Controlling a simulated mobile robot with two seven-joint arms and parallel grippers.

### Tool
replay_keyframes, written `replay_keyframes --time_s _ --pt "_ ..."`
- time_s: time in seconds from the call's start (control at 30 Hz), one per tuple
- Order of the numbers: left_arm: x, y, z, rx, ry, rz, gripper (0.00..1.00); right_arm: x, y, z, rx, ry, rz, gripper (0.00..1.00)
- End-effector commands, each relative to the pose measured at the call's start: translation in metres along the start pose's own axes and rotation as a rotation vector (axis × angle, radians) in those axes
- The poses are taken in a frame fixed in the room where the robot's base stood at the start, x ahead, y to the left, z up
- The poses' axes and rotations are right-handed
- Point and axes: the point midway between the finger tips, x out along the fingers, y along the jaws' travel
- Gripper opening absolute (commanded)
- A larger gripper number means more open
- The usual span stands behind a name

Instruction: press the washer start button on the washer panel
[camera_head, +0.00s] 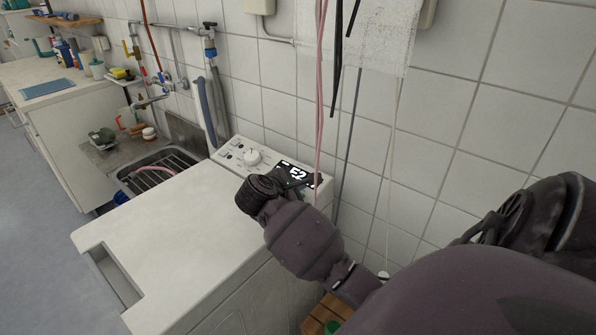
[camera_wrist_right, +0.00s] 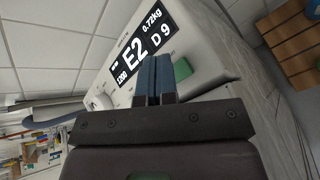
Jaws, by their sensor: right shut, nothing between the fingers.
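The washer (camera_head: 165,230) is white, with a sloped control panel (camera_head: 228,154) along its back by the tiled wall. The panel has a white knob (camera_head: 252,158) and a black display (camera_head: 298,173) reading E2. In the right wrist view the display (camera_wrist_right: 133,50) also shows 0.72kg, 1200 and D 9. A green button (camera_wrist_right: 183,69) sits on the panel beside the display; my arm hides it in the head view. My right gripper (camera_wrist_right: 154,68) is shut and empty, its blue-grey fingertips just left of the green button. I cannot tell whether they touch the panel. My left gripper is not in view.
A sink (camera_head: 155,170) with a rack stands left of the washer, and a counter (camera_head: 60,100) with bottles beyond it. Pink and black cords (camera_head: 319,100) hang in front of the wall near the panel. A wooden slatted item (camera_head: 318,318) is at the washer's right.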

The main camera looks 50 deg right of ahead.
Motion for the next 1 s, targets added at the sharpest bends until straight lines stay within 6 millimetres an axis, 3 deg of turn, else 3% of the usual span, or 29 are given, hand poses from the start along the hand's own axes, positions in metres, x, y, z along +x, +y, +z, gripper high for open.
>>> replay_keyframes --time_s 0.63,1.0 --pt "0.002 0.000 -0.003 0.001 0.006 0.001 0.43 0.000 0.000 0.000 0.000 0.000 0.000 0.00" --pt "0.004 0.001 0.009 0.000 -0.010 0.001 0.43 0.006 -0.005 -0.005 -0.001 0.000 -0.001 0.00"
